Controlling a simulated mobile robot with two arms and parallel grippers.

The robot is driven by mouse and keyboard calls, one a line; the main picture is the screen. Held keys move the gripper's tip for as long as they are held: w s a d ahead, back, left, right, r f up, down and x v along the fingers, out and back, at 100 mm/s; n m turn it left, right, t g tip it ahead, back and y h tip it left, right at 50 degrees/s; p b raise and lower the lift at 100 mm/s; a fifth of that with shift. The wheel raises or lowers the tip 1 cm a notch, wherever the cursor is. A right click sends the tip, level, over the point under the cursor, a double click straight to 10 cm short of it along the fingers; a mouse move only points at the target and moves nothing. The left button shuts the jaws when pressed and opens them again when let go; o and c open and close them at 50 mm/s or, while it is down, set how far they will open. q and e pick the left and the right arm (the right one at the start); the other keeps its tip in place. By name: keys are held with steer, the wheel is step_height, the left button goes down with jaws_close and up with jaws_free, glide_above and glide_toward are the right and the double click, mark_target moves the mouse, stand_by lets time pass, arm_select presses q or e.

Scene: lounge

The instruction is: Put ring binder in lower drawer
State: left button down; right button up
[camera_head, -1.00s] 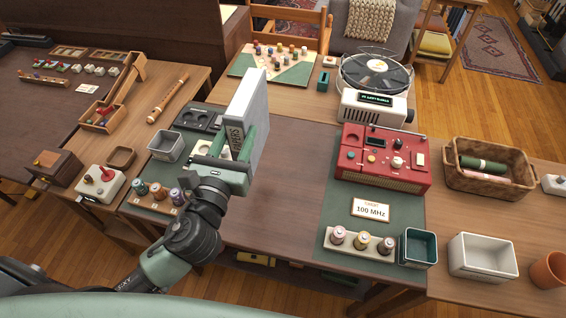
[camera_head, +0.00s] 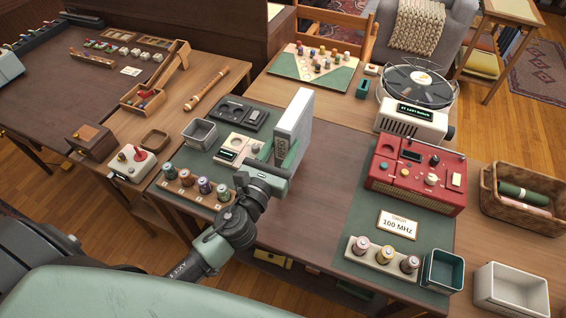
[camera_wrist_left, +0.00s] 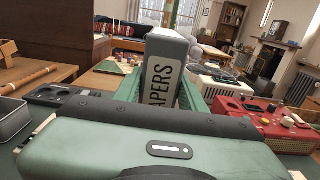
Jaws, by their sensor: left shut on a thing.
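The grey ring binder (camera_head: 293,128), with a white label reading "PAPERS", stands upright above the wooden table in the head view. My left gripper (camera_head: 282,160) is shut on its lower part. In the left wrist view the binder (camera_wrist_left: 168,62) rises between the green fingers (camera_wrist_left: 165,100), its label facing me. Under the table's front edge, a low dark compartment (camera_head: 318,276) holds a yellow item (camera_head: 272,258). It is mostly hidden by the tabletop and my arm, and I cannot tell whether it is the lower drawer. My right gripper is not in view.
A red radio (camera_head: 415,172), a frequency card (camera_head: 397,224), a spool rack (camera_head: 383,256) and a teal bin (camera_head: 442,271) stand right of the binder. A record player (camera_head: 418,95) is behind. Spools (camera_head: 200,186) and a grey tray (camera_head: 200,133) are left. The tabletop's middle (camera_head: 325,190) is clear.

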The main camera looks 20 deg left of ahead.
mark_target(282, 161)
arm_select(q)
steer(key=shift+f+b, duration=1.35)
steer(key=shift+f, duration=0.95)
steer(key=shift+f, duration=0.2)
steer(key=c, duration=0.8)
jaws_free()
